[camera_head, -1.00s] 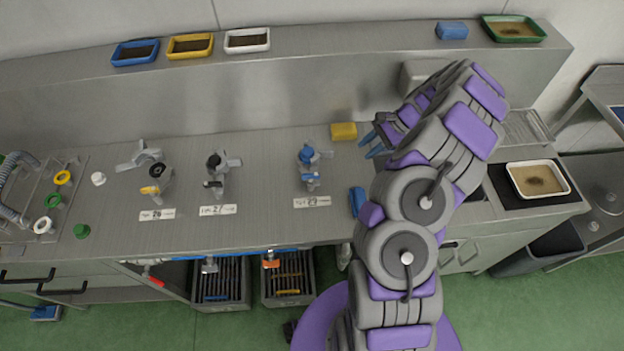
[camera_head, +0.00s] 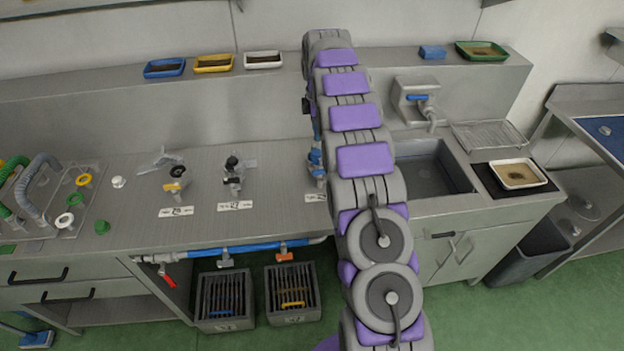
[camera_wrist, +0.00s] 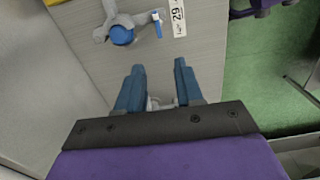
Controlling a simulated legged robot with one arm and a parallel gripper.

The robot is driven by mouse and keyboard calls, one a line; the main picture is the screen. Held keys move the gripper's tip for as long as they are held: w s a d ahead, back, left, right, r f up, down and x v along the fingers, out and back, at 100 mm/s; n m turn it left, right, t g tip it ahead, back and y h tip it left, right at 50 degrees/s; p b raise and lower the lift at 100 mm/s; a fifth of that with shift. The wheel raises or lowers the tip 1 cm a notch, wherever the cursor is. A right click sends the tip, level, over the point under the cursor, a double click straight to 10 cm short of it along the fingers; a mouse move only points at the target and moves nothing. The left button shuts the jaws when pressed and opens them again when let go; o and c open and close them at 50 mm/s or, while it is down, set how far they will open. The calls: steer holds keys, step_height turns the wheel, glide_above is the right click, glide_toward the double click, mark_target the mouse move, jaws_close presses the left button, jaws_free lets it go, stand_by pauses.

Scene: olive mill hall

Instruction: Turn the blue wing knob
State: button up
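A valve fitting near the 29 plate (camera_head: 316,197) has a round blue knob (camera_wrist: 122,35) on a grey body and a small flat blue handle (camera_wrist: 157,22). I cannot tell for sure which is the wing knob. In the head view the blue knob (camera_head: 316,156) is partly hidden by my arm. In the wrist view my gripper (camera_wrist: 158,68) is open, its two blue fingers apart and pointing toward the fitting. The fingers do not touch it, and nothing is held. The head view mostly hides my gripper behind my arm.
Similar fittings with a yellow handle (camera_head: 173,186) and a black knob (camera_head: 231,161) stand to the left. The sink (camera_head: 430,175) and a tap with a blue lever (camera_head: 417,97) are to the right. Trays line the back ledge. Bare counter (camera_head: 275,165) lies between the fittings.

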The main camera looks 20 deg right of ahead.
glide_toward(321, 170)
steer(key=f, duration=0.3)
steer(key=f+b, duration=0.1)
steer(key=f, duration=0.2)
steer(key=d+f+b, duration=0.1)
steer(key=f, duration=0.2)
steer(key=shift+w+d+f, duration=0.1)
steer(key=shift+f, duration=0.2)
steer(key=shift+a+r, duration=0.1)
steer(key=shift+a, duration=0.75)
steer(key=shift+a+r, duration=0.1)
steer(key=shift+a, duration=0.4)
steer(key=shift+c, duration=1.3)
steer(key=shift+d, duration=0.45)
steer(key=c, duration=0.3)
steer(key=shift+d, duration=0.45)
jaws_close()
steer(key=shift+a, duration=0.1)
